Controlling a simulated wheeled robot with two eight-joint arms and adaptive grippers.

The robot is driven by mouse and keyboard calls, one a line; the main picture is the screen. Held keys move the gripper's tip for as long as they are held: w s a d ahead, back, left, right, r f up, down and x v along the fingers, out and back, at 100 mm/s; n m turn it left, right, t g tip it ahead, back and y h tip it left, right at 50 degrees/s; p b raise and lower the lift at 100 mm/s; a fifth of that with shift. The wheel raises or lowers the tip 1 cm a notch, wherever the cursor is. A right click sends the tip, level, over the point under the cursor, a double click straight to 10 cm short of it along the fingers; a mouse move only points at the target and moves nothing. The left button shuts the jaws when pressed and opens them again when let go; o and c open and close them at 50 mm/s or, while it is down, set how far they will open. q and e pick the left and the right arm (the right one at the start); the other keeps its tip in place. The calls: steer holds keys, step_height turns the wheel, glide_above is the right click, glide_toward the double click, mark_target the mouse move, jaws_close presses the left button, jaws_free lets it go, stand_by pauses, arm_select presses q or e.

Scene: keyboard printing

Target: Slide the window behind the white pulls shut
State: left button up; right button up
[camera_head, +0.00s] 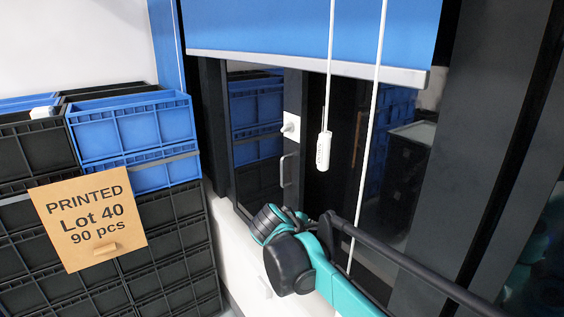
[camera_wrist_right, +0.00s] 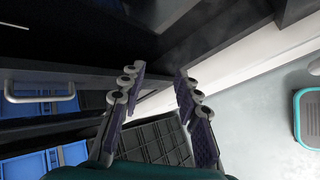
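The window sits in a dark frame behind two thin white pulls (camera_head: 371,120), one with a white weight (camera_head: 323,150). Its sash stile (camera_head: 293,100) carries a white knob and a pale bar handle (camera_head: 289,170). I cannot tell how wide the gap is. In the right wrist view a pale handle (camera_wrist_right: 40,97) is at left, apart from my fingers. My right gripper (camera_wrist_right: 160,75) is open and empty, its two fingers apart. In the head view my right arm crosses in front of the lower window; its fingertips are hidden there. My left gripper is not in view.
A blue blind (camera_head: 310,30) with a grey bottom bar covers the window's top. Blue crates (camera_head: 130,125) and black crates (camera_head: 165,240) are stacked at left, with a card reading "PRINTED Lot 40 90 pcs" (camera_head: 88,217). A white sill and wall run below the window.

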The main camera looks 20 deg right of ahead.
steer(key=w+a+r+n+t+h, duration=0.1)
steer(key=w+r+n+h, duration=0.15)
steer(key=w, duration=0.35)
steer(key=w+a+r+n+h, duration=0.1)
steer(key=w+r+n+h, duration=0.15)
steer(key=w, duration=0.45)
steer(key=n+t+h, duration=0.2)
steer(key=n+h, duration=0.1)
steer(key=n, duration=0.4)
glide_toward(282, 183)
step_height(282, 183, up, 4)
steer(key=w+d, duration=0.2)
steer(key=p+x, duration=0.2)
steer(key=x, duration=0.6)
steer(key=shift+s+r, duration=0.1)
jaws_close()
